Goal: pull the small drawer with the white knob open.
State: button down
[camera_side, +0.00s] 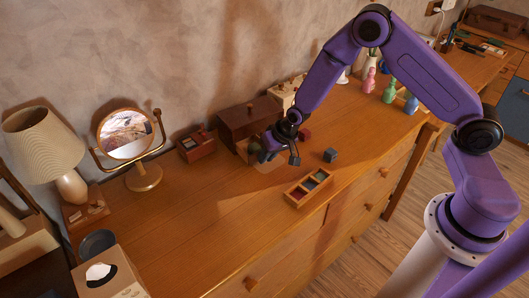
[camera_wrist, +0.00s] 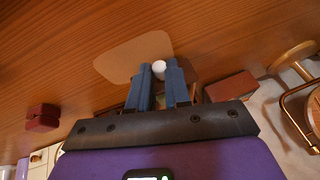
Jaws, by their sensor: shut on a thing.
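A small dark brown cabinet (camera_side: 250,115) stands near the wall in the side view. My gripper (camera_side: 272,150) is low at its front, with the fingers partly hidden there. In the wrist view the white knob (camera_wrist: 159,68) shows between the tips of my two blue fingers. My gripper (camera_wrist: 158,77) is shut on the knob. The drawer itself is mostly hidden behind my fingers and wrist, so I cannot tell how far it stands out. A pale tan patch (camera_wrist: 125,57) lies flat on the wooden top just beyond the fingertips.
A divided tray (camera_side: 308,187) and a grey cube (camera_side: 330,155) lie right of my gripper. A reddish box (camera_side: 196,145) and a round mirror (camera_side: 126,133) stand left. A dark red object (camera_wrist: 42,117) shows in the wrist view.

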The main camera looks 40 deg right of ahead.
jog(key=c, duration=1.1)
grip_release()
jog(key=shift+o, duration=0.2)
jog(key=v, duration=1.7)
jog(key=shift+r, duration=0.2)
jog(key=shift+s, duration=0.1)
jog(key=s+a+r+n+g, duration=0.1)
jog(key=s+a+r+n, duration=0.15)
jog(key=s, duration=0.35)
jog(key=s+a+r+n+g, duration=0.1)
jog(key=s+n+g, duration=0.1)
jog(key=s+n, duration=0.35)
jog(key=s+d+r+n, duration=0.1)
jog(key=s+d+n, duration=0.1)
jog(key=s, duration=0.6)
jog(key=s+d+r+n+g+h, duration=0.1)
jog(key=s+n, duration=0.3)
jog(key=s, duration=0.4)
jog(key=shift+d+r+g+h, duration=0.3)
jog(key=shift+d, duration=0.15)
